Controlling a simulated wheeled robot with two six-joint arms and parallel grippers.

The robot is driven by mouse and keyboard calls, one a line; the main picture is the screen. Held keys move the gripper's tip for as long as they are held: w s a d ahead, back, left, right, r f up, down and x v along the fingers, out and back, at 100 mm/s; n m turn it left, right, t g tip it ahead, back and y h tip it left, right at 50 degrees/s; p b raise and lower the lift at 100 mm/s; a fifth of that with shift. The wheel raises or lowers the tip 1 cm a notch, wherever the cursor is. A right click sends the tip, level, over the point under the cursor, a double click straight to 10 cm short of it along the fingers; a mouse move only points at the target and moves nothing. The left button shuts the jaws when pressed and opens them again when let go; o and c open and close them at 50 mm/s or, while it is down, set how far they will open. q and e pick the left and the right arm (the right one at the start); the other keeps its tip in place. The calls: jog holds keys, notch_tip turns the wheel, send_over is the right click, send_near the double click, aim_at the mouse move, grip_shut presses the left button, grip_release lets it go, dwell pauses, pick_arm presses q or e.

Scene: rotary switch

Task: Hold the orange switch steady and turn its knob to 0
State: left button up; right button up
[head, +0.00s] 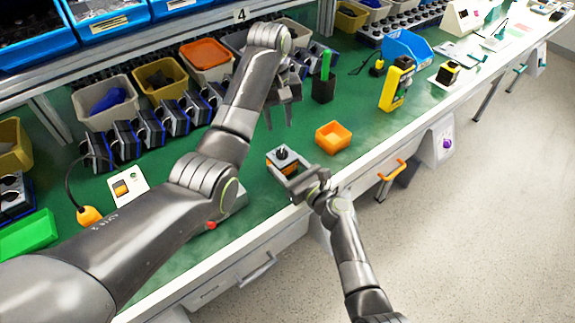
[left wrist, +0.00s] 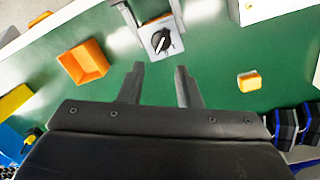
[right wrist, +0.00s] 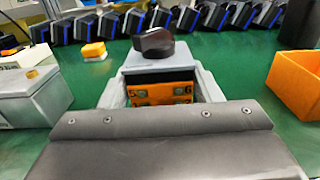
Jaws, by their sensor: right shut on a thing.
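The orange switch (right wrist: 160,93) has a grey top plate and a dark knob (right wrist: 153,42). It stands upright on the green bench near the front edge. In the left wrist view the knob (left wrist: 161,40) shows a white pointer line, but its numbers are too small to read. My right gripper (head: 288,186) is shut on the switch body, with a finger along each side, as the right wrist view shows. My left gripper (head: 283,122) is open and empty, above the bench and behind the switch. In the left wrist view its two fingers (left wrist: 160,72) are apart, with the knob beyond them.
An orange open box (head: 333,137) stands right of the switch. A yellow device (head: 397,84) and a blue bin (head: 407,46) are farther right. Several black and blue blocks (head: 152,128) line the back. A white box with an orange button (head: 127,186) lies left.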

aim_at(282, 150)
pick_arm(q)
jog(key=shift+s+d+f+m+y, duration=0.15)
jog(key=shift+f+m, duration=0.45)
jog(key=shift+f, duration=0.85)
jog(key=shift+w+d+f+m+y, duration=0.1)
jog(key=shift+f+m, duration=0.5)
jog(key=shift+f, duration=0.9)
jog(key=shift+s+d+f+m+y, duration=0.15)
jog(key=shift+f+m, duration=0.45)
jog(key=shift+f, duration=0.85)
jog(key=shift+w, duration=0.1)
jog(key=shift+c, duration=0.4)
grip_shut()
